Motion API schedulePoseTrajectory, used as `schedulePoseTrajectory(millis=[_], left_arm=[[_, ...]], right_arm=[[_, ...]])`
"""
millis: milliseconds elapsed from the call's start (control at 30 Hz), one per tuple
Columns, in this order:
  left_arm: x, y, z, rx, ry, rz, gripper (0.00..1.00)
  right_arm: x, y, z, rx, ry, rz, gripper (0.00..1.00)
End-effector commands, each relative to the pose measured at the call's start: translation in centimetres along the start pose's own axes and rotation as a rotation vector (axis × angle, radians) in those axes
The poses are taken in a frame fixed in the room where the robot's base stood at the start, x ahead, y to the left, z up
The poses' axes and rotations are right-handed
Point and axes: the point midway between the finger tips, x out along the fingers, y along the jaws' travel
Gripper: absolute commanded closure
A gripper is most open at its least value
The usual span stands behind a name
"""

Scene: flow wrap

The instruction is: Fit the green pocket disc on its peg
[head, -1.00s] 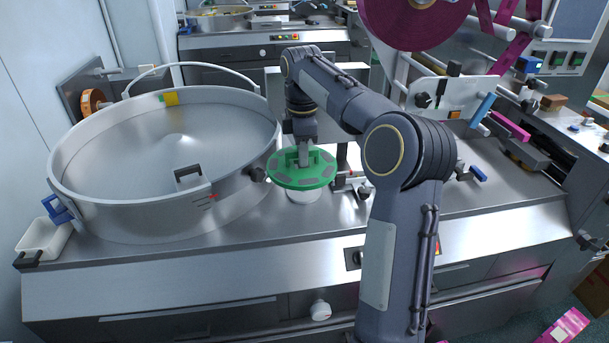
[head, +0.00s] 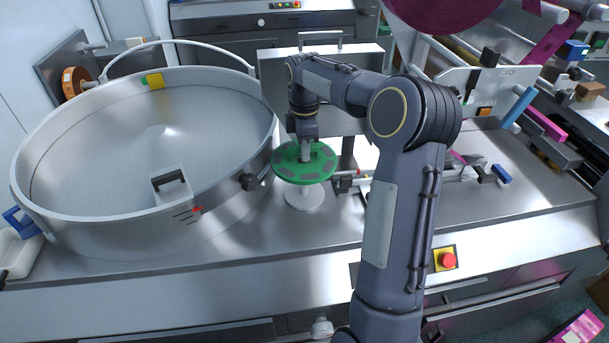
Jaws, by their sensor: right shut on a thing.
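The green pocket disc (head: 291,171) has grey pockets around its rim and a raised grip in its middle. My right gripper (head: 305,156) is shut on that grip from above. The disc looks roughly level, over a white round stand (head: 304,197) on the steel worktop. The peg is hidden under the disc, and I cannot tell whether the disc rests on the stand or hangs just above it. My left gripper is not in view.
A large steel bowl (head: 95,215) stands close on the left, with a dark knob (head: 250,182) near the disc. Small fittings (head: 352,182) sit just right of the disc. A red stop button (head: 447,260) is on the front panel. The worktop in front is clear.

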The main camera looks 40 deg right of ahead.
Motion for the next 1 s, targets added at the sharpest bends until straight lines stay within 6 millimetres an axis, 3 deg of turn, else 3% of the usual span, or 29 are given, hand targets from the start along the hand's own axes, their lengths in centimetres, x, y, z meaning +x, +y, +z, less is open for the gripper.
schedulePoseTrajectory(millis=[100, 367, 600, 1000], left_arm=[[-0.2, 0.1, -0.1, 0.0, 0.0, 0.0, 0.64], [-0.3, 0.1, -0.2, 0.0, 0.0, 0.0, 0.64], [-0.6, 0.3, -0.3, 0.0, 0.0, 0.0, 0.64], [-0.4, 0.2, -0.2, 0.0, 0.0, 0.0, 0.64]], right_arm=[[2.5, 0.0, 0.0, -0.001, 0.0, -0.003, 1.0], [5.1, 0.0, 0.0, 0.0, -0.001, 0.0, 1.0], [8.5, 0.0, 0.1, 0.001, -0.001, -0.001, 1.0], [9.2, 0.1, 0.0, 0.0, 0.0, 0.002, 1.0]])
